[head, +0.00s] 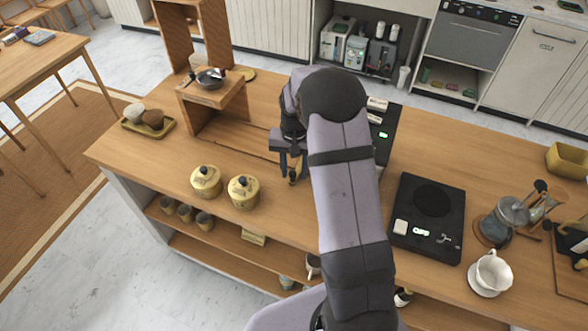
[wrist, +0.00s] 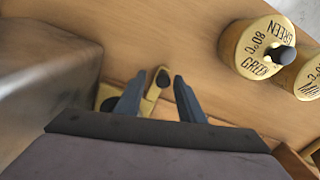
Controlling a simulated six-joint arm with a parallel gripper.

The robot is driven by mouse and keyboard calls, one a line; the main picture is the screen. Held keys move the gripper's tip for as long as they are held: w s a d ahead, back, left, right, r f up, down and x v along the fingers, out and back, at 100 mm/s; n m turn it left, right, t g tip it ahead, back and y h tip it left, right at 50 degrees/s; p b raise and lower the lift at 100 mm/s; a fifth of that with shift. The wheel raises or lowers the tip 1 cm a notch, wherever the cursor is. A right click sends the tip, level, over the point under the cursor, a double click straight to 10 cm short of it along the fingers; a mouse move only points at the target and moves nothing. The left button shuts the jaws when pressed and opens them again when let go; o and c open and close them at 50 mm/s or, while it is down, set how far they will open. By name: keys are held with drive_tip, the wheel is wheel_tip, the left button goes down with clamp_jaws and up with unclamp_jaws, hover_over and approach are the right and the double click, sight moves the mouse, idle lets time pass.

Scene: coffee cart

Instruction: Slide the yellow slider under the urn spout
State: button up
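My gripper (head: 292,178) points down over the wooden counter, left of my forearm in the head view. In the wrist view its two dark fingers (wrist: 158,92) are apart, with nothing held. A small yellow piece with a black knob (wrist: 163,78), which looks like the yellow slider, lies between and just beyond the fingertips, with gaps on both sides. In the head view a bit of yellow (head: 293,181) shows at the fingertips. I cannot make out the urn spout. A large grey metallic body (wrist: 50,75) fills the left of the wrist view.
Two yellow lidded canisters (head: 206,181) (head: 243,191) stand left of my gripper. A wooden stand (head: 215,100) is behind them. A black hot plate (head: 428,215) and a glass carafe (head: 500,222) are to the right. My arm hides the counter's middle.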

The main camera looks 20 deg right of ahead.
drive_tip(key=shift+r, duration=0.1)
drive_tip(key=shift+r+b, duration=1.2)
drive_tip(key=shift+r, duration=2.4)
drive_tip(key=shift+w+d+n, duration=0.1)
drive_tip(key=shift+w+n, duration=0.2)
drive_tip(key=shift+n, duration=1)
drive_tip(key=s+f, duration=0.3)
drive_tip(key=s+a+f, duration=0.1)
drive_tip(key=s+f, duration=0.1)
drive_tip(key=shift+f, duration=0.25)
drive_tip(key=shift+n+g, duration=0.4)
drive_tip(key=shift+g, duration=0.2)
drive_tip(key=s, duration=0.2)
drive_tip(key=s+a+f, duration=0.1)
drive_tip(key=s, duration=0.3)
drive_tip(key=shift+s+a+f, duration=0.3)
drive_tip(key=shift+f, duration=0.05)
drive_tip(key=s+a+r+n, duration=0.1)
drive_tip(key=s+a, duration=0.1)
drive_tip(key=s, duration=0.5)
drive_tip(key=s+a+r, duration=0.1)
drive_tip(key=s+a, duration=0.2)
drive_tip(key=s, duration=0.4)
drive_tip(key=shift+w+a+r+n+t, duration=0.65)
drive_tip(key=shift+a+r+n, duration=0.15)
drive_tip(key=shift+r, duration=1)
wheel_tip(320, 180, down, 13)
drive_tip(key=b, duration=1.3)
